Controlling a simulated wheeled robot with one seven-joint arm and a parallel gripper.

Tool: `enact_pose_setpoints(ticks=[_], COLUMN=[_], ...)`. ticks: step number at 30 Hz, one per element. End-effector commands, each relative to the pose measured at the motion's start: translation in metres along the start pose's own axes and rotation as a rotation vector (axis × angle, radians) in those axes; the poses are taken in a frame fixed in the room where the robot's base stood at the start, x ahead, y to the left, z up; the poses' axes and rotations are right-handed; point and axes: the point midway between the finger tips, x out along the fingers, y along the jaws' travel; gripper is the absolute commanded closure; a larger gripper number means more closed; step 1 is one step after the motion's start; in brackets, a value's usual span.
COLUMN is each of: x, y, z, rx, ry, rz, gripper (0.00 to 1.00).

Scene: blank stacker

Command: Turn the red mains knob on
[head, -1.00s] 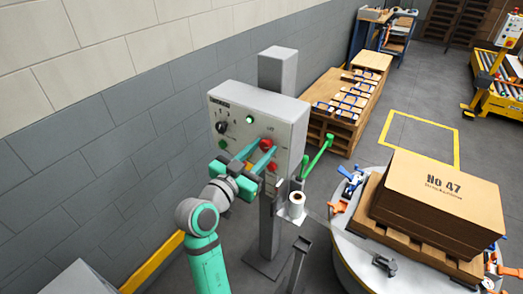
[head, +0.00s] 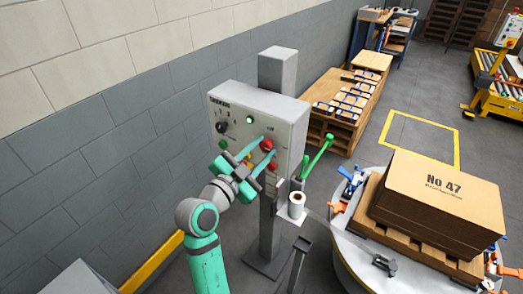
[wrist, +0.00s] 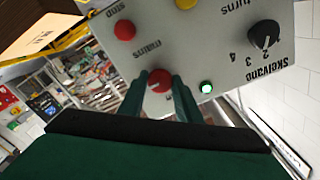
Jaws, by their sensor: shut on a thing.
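The red mains knob (head: 267,145) is on the front of the grey control box (head: 290,118). It also shows in the wrist view (wrist: 159,81), beside the upside-down word "mains". My gripper (head: 267,150) reaches the box from the front left, its two teal fingers on either side of the knob. In the wrist view my gripper (wrist: 160,88) is shut on the knob, one finger at each side. The fingers hide parts of the knob, and I cannot read its setting. A green lamp (wrist: 206,87) near the knob is lit.
A red stop button (wrist: 125,30), a yellow button (wrist: 185,4) and a black turns dial (wrist: 264,36) sit close by on the panel. A white roll (head: 297,204) is below the box. A loaded round table (head: 345,257) stands at the right.

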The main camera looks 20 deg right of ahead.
Motion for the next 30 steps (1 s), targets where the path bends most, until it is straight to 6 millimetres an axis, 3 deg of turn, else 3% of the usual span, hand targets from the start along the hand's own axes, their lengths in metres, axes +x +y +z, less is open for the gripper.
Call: enact_pose_setpoints(ticks=[8, 9, 11, 12, 23, 30], x=[0.0, 0.0, 0.0, 0.0, -0.005, -0.042], y=[0.001, 0.001, 0.001, 0.001, 0.0, -0.001], z=[0.001, 0.001, 0.001, 0.001, 0.001, 0.001], rx=[0.0, 0.0, 0.0, 0.0, 0.0, 0.0], ry=[-0.002, -0.002, -0.002, -0.002, -0.002, -0.003], rz=[0.002, 0.002, 0.002, 0.001, -0.001, -0.004], gripper=[0.92, 0.67, 0.53, 0.51, 0.51, 0.51])
